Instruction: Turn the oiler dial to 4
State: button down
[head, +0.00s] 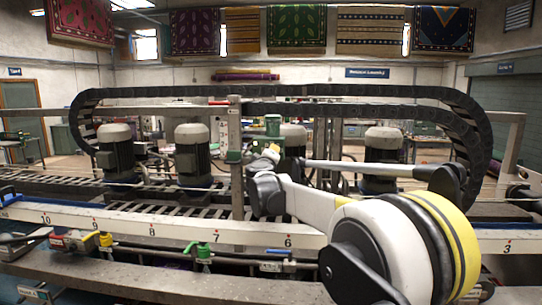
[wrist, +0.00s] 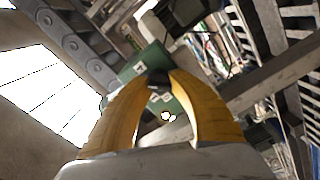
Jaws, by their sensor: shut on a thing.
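The oiler is a small green unit (head: 273,124) beside the metal post in the head view. In the wrist view its green body (wrist: 140,62) appears tilted, with pale label patches. A small dark knob, apparently the oiler dial (wrist: 158,80), sits between the tips of my yellow fingers. My gripper (wrist: 160,77) is shut on it. In the head view my gripper (head: 274,150) is small, just below the green unit, and the dial is hidden. No dial number or pointer can be read.
A metal post (head: 236,185) stands just left of my gripper. Grey motors (head: 193,155) stand along the machine, under a black cable chain (head: 270,93). A numbered white rail (head: 130,227) with green (head: 203,250) and yellow (head: 105,239) valves runs in front.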

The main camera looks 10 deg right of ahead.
jog(key=shift+m, duration=2.2)
jog(key=c, duration=1.1)
grip_release()
jog(key=shift+c, duration=0.2)
jog(key=v, duration=1.2)
